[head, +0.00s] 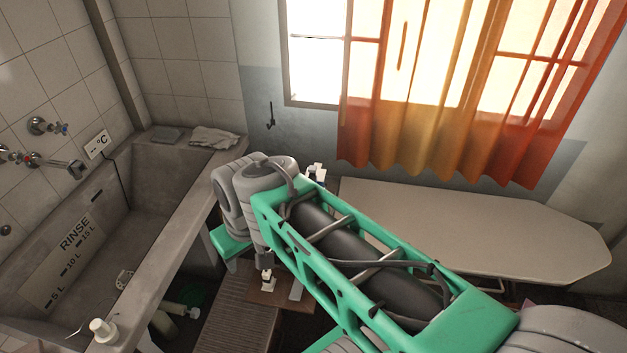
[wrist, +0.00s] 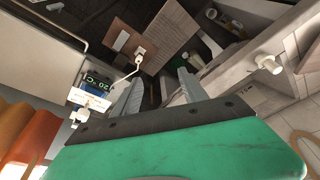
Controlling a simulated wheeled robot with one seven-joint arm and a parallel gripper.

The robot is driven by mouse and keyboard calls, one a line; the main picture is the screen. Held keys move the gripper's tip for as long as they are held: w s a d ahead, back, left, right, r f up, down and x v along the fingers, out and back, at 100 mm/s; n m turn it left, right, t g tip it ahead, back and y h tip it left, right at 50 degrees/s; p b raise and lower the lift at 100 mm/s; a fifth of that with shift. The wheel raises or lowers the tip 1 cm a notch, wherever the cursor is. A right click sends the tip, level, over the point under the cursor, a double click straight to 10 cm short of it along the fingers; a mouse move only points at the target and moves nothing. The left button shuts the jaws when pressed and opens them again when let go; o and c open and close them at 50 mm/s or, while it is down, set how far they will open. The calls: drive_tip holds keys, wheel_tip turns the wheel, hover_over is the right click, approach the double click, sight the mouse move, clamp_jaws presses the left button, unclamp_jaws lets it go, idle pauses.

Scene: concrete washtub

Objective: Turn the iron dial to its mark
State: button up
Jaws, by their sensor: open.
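In the head view a small white and blue part (head: 316,171) shows behind my arm, mostly hidden. My gripper (wrist: 160,80) is open and empty, its fingers apart. The device lies to the left of the fingers, not between them. In the head view my arm hides the gripper's fingertips.
The ironing board (head: 470,230) stands under the window with an orange curtain (head: 430,90). A concrete washtub (head: 150,210) is at the left, with a white knob-like fitting (head: 103,329) on its rim. A brown board (wrist: 124,37) holds a small white fitting with a cord.

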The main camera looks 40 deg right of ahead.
drive_tip(key=w+d+r+n+y+p, duration=0.1)
drive_tip(key=w+r+n+p, duration=0.2)
drive_tip(key=w+r, duration=0.35)
drive_tip(key=w+d+n+g+y+p, duration=0.25)
drive_tip(key=w+d+n, duration=0.35)
drive_tip(key=w+d, duration=0.5)
drive_tip(key=s+d+f+n+p, duration=0.1)
drive_tip(key=d+f+n+p, duration=0.2)
drive_tip(key=d, duration=0.5)
drive_tip(key=s+d+f+n+p, duration=0.1)
drive_tip(key=d+f+n, duration=0.3)
drive_tip(key=d, duration=0.5)
drive_tip(key=shift+y, duration=0.35)
drive_tip(key=b+x, duration=0.7)
drive_tip(key=shift+s+a+f, duration=0.15)
drive_tip(key=shift+a+f, duration=0.15)
drive_tip(key=shift+f, duration=0.05)
